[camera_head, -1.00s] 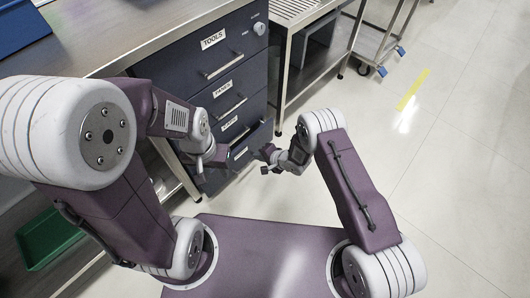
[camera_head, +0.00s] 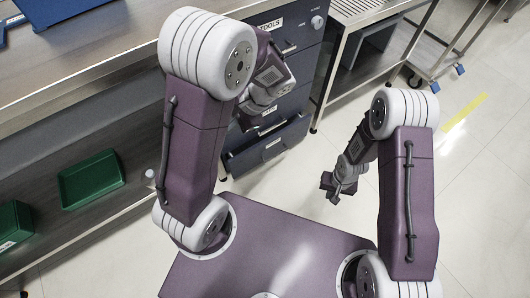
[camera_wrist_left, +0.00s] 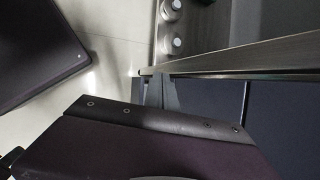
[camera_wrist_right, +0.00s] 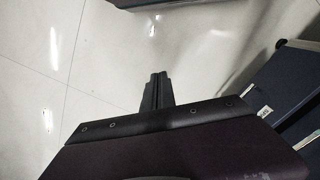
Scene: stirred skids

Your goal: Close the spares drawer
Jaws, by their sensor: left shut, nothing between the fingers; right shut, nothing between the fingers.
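The dark blue drawer cabinet (camera_head: 300,65) stands under the bench, with the TOOLS drawer at its top. Its bottom drawer (camera_head: 268,148) is pulled out and part of its inside shows; its label is too small to read, so I cannot tell if it is the spares drawer. My left arm covers much of the middle drawers. My left gripper (camera_wrist_left: 161,90) is shut and empty close to a metal edge in the left wrist view; in the head view it is hidden behind its arm. My right gripper (camera_head: 336,188) is shut and empty over the floor, right of the open drawer and apart from it.
A steel bench top (camera_head: 90,60) runs along the left. Green bins (camera_head: 92,178) sit on the lower shelf. A steel table (camera_head: 365,15) stands right of the cabinet, and a wheeled cart (camera_head: 440,50) stands behind. The floor at right is clear.

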